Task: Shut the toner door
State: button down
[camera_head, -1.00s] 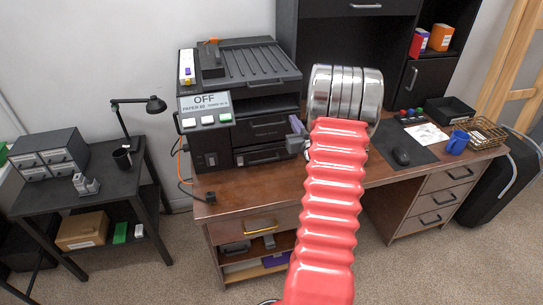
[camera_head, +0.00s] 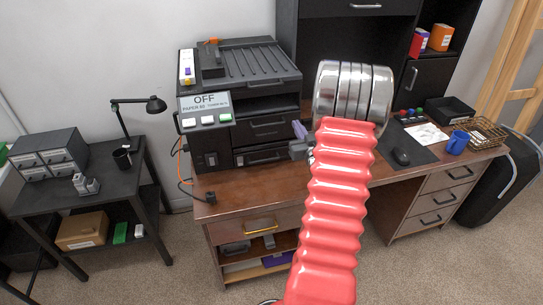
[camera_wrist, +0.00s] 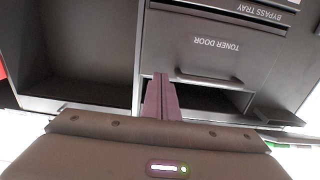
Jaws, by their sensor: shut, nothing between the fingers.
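The toner door (camera_wrist: 218,45) is a dark grey panel with upside-down lettering and a bar handle in the wrist view. A dark gap shows along its edge on the handle side, so it does not look fully flush. My gripper (camera_wrist: 163,93) is shut and empty. Its purple fingers overlap the left end of that gap in the picture; I cannot tell whether they touch the door. In the head view my gripper (camera_head: 299,131) is just right of the black printer's (camera_head: 243,82) front, partly hidden behind my arm.
The bypass tray (camera_wrist: 245,8) lies beyond the door in the wrist view, and a dark open recess (camera_wrist: 75,50) is to the left. The printer stands on a brown desk (camera_head: 235,183). A status panel reading OFF (camera_head: 205,101) is on its front. A mouse (camera_head: 401,156) lies to the right.

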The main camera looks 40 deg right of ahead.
jog(key=shift+v, duration=1.95)
jog(key=shift+s+a, duration=0.1)
jog(key=shift+s, duration=0.1)
jog(key=v, duration=1.3)
jog(key=shift+s, duration=0.2)
jog(key=shift+a+f, duration=0.1)
